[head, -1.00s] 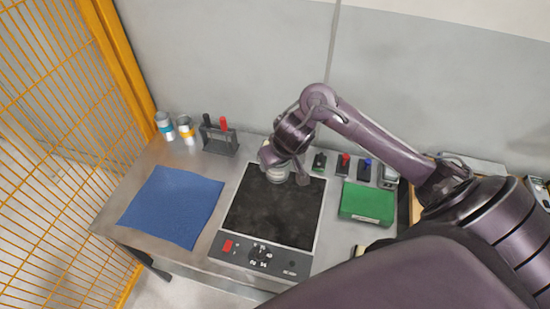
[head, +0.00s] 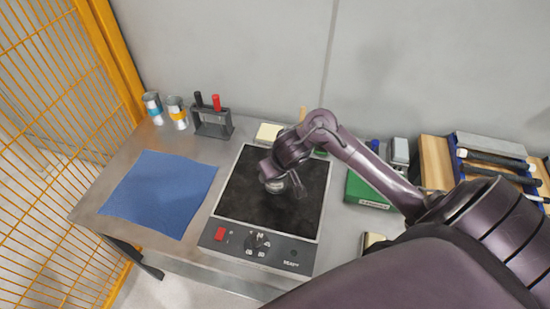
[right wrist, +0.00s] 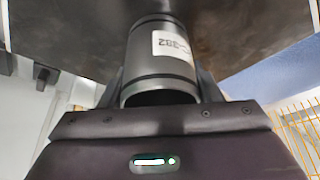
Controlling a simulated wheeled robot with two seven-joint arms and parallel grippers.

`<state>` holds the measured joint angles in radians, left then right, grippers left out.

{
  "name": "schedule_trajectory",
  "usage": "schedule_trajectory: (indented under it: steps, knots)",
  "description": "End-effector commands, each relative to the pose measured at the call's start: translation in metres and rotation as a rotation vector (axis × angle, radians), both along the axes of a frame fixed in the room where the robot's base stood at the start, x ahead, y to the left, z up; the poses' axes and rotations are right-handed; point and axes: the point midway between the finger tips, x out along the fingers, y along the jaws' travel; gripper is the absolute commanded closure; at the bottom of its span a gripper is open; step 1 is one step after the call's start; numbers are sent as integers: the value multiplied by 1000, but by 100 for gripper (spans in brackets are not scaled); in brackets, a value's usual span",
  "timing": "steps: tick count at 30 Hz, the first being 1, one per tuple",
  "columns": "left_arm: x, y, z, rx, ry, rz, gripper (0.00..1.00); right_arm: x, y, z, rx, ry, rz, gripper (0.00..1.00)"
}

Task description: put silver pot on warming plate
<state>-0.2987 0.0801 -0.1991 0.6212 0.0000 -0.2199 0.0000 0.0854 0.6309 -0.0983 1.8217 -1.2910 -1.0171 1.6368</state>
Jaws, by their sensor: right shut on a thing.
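The silver pot (right wrist: 160,65) is a small metal cylinder with a white label. My right gripper (head: 284,190) is shut on it, with a finger on each side of it in the right wrist view. In the head view the silver pot (head: 275,186) shows only in part below the gripper. It is over the dark top of the warming plate (head: 240,200), near its middle. I cannot tell whether the pot touches the plate. The plate has a front panel with a red switch and a knob. My left gripper is not in view.
A blue cloth (head: 160,192) lies left of the plate. Two metal cans (head: 177,112) and a tool rack (head: 212,122) stand behind it. A green box (head: 368,190) is right of the plate, partly behind my arm. A yellow mesh fence (head: 50,130) borders the left side.

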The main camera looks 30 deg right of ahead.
Motion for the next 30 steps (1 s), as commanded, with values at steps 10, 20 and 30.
schedule_trajectory:
  steps: [10,20,30]
  knots:
    - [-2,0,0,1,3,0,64,0,0,-1,0,-1,1,38]
    - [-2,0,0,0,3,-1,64,0,0,-1,1,-1,0,20]
    - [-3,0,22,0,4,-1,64,-10,1,34,0,-3,2,20]
